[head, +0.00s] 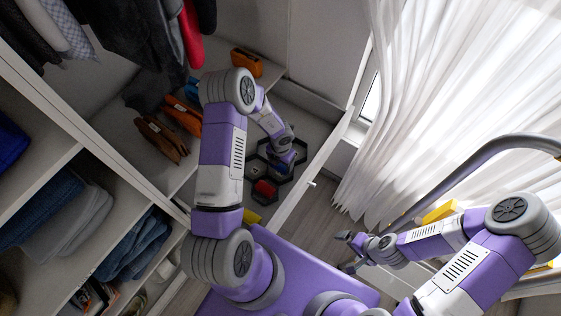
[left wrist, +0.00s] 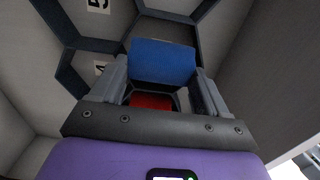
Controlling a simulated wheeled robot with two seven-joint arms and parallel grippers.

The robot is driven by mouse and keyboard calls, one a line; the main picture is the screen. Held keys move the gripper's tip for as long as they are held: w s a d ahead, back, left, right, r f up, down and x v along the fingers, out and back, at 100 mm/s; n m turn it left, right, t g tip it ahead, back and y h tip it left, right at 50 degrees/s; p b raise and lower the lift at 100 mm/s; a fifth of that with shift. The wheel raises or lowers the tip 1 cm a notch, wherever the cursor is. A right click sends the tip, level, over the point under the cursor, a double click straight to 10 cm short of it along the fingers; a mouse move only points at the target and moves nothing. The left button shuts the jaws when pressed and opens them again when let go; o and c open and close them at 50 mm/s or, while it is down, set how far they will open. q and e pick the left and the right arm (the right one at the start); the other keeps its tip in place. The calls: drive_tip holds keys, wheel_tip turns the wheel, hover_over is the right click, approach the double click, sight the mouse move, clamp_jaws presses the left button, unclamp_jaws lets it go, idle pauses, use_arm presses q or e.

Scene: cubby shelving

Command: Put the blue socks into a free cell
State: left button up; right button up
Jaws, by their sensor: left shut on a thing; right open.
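The blue socks (left wrist: 163,62) are a folded blue bundle between the two fingers of my left gripper (left wrist: 162,78) in the left wrist view. My left gripper is shut on them. In the head view my left gripper (head: 283,160) is over the open drawer with hexagonal cells (head: 290,184). The dark cell walls (left wrist: 72,78) show around the socks in the left wrist view, but I cannot tell how deep the socks sit. A red bundle (head: 265,188) lies in a cell near the gripper. My right gripper (head: 349,252) is open and empty, outside the drawer at the right.
The drawer's front wall (head: 310,180) runs along its right side. Number labels (left wrist: 100,67) mark cell floors. Brown and orange bags (head: 162,138) stand on the shelf at left, beneath hanging clothes (head: 140,40). Folded jeans (head: 135,245) fill shelves at lower left. White curtains (head: 430,90) hang at right.

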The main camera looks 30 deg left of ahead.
use_arm(q)
drive_tip(key=o, duration=1)
drive_tip(key=shift+r, duration=0.1)
wheel_tip(320, 180, up, 8)
drive_tip(key=p, duration=0.3)
drive_tip(key=shift+f, duration=0.25)
